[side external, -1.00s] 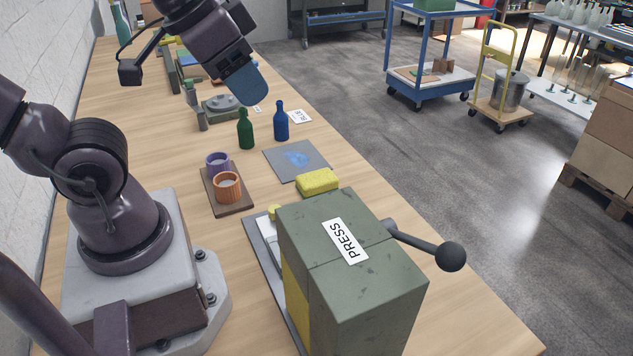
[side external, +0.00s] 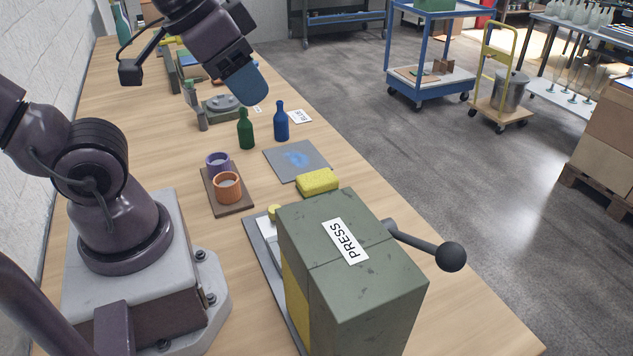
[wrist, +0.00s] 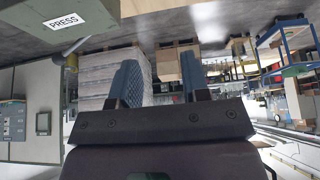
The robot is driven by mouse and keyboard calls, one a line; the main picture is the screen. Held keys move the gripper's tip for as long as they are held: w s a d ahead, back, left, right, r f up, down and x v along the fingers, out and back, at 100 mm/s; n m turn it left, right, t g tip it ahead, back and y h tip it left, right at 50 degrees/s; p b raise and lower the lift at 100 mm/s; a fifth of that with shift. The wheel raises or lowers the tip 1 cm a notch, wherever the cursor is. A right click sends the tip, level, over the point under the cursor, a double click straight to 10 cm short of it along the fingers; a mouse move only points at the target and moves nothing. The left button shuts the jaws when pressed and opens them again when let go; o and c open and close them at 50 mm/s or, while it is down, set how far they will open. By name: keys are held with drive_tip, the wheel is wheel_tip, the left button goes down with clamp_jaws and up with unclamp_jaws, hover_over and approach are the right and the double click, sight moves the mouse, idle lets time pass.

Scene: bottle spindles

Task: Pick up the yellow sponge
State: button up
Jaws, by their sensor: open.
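The yellow sponge (side external: 318,182) lies on the wooden table just behind the green press, in the side external view. It is beside the near edge of a grey mat with a blue smear (side external: 297,157). My gripper (side external: 249,86) is high above the table, beyond the sponge and to its left. In the wrist view my gripper (wrist: 158,84) shows two blue fingers apart with nothing between them. I cannot make out the sponge in the wrist view.
The press (side external: 350,275) with its black-knobbed lever stands close in front of the sponge. A green bottle (side external: 245,131) and a blue bottle (side external: 281,124) stand behind the mat. An orange cup (side external: 227,188) and a purple cup (side external: 217,163) sit on a wooden board to the left.

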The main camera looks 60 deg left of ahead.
drive_tip(key=o, duration=1)
drive_tip(key=shift+c, duration=0.2)
drive_tip(key=g, duration=0.6)
hover_over(319, 177)
drive_tip(key=f, duration=2.8)
drive_tip(key=shift+s+a+f, duration=0.15)
drive_tip(key=shift+a+f, duration=0.05)
drive_tip(key=shift+f, duration=0.05)
drive_tip(key=shift+d+f, duration=0.15)
drive_tip(key=shift+f, duration=2.8)
